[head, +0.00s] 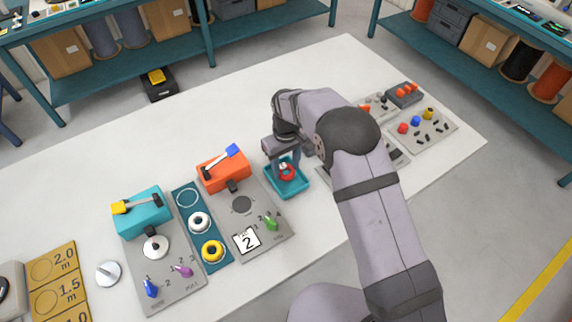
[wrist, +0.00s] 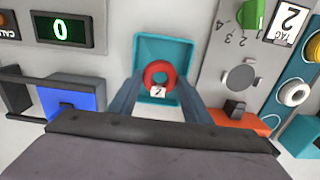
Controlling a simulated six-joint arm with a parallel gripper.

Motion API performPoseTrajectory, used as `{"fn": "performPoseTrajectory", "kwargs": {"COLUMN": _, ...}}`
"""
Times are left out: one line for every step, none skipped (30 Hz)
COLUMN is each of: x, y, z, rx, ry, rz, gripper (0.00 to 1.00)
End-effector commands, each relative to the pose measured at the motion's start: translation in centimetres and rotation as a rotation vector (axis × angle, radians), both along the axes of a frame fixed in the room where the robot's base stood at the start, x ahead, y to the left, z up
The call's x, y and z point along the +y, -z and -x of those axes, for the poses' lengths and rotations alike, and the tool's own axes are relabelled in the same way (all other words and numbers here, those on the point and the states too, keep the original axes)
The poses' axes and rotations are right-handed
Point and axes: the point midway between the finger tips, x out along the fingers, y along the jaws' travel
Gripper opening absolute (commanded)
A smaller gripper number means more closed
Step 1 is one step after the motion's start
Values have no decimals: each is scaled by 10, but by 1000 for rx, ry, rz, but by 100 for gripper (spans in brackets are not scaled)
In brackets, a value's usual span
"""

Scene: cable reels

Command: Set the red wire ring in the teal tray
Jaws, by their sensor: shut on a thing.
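The red wire ring (wrist: 158,65) is between the fingertips of my gripper (wrist: 159,78) in the wrist view, with a small white numbered tag on its near side. My gripper is shut on the ring from its two outer sides. The teal tray (wrist: 181,46) is square and shallow and lies right below the ring. In the head view the red ring (head: 288,175) shows inside the outline of the teal tray (head: 291,193). I cannot tell whether the ring touches the tray floor. My fingers hide part of the tray.
Left of the tray stands a grey panel with an orange block (head: 224,172) and a card marked 2 (head: 247,241). A blue strip (head: 217,264) carries white and yellow rings. A display reading 0 (wrist: 61,30) and a blue block (wrist: 72,98) are at the wrist view's left.

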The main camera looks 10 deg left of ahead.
Motion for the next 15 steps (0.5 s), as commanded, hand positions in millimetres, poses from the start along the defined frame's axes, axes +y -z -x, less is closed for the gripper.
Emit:
{"fn": "performPoseTrajectory", "kwargs": {"x": 0, "y": 4, "z": 0, "rx": 0, "ry": 0, "rz": 0, "gripper": 18}}
{"fn": "performPoseTrajectory", "kwargs": {"x": 0, "y": 5, "z": 0, "rx": 0, "ry": 0, "rz": 0, "gripper": 18}}
{"fn": "performPoseTrajectory", "kwargs": {"x": 0, "y": 7, "z": 0, "rx": 0, "ry": 0, "rz": 0, "gripper": 18}}
{"fn": "performPoseTrajectory", "kwargs": {"x": 0, "y": 8, "z": 0, "rx": 0, "ry": 0, "rz": 0, "gripper": 18}}
{"fn": "performPoseTrajectory", "kwargs": {"x": 0, "y": 10, "z": 0, "rx": 0, "ry": 0, "rz": 0, "gripper": 18}}
{"fn": "performPoseTrajectory", "kwargs": {"x": 0, "y": 11, "z": 0, "rx": 0, "ry": 0, "rz": 0, "gripper": 18}}
{"fn": "performPoseTrajectory", "kwargs": {"x": 0, "y": 13, "z": 0, "rx": 0, "ry": 0, "rz": 0, "gripper": 18}}
{"fn": "performPoseTrajectory", "kwargs": {"x": 0, "y": 14, "z": 0, "rx": 0, "ry": 0, "rz": 0, "gripper": 18}}
{"fn": "performPoseTrajectory", "kwargs": {"x": 0, "y": 16, "z": 0, "rx": 0, "ry": 0, "rz": 0, "gripper": 18}}
{"fn": "performPoseTrajectory", "kwargs": {"x": 0, "y": 17, "z": 0, "rx": 0, "ry": 0, "rz": 0, "gripper": 18}}
{"fn": "performPoseTrajectory", "kwargs": {"x": 0, "y": 19, "z": 0, "rx": 0, "ry": 0, "rz": 0, "gripper": 18}}
{"fn": "performPoseTrajectory", "kwargs": {"x": 0, "y": 21, "z": 0, "rx": 0, "ry": 0, "rz": 0, "gripper": 18}}
{"fn": "performPoseTrajectory", "kwargs": {"x": 0, "y": 22, "z": 0, "rx": 0, "ry": 0, "rz": 0, "gripper": 18}}
{"fn": "performPoseTrajectory", "kwargs": {"x": 0, "y": 23, "z": 0, "rx": 0, "ry": 0, "rz": 0, "gripper": 18}}
{"fn": "performPoseTrajectory", "kwargs": {"x": 0, "y": 25, "z": 0, "rx": 0, "ry": 0, "rz": 0, "gripper": 18}}
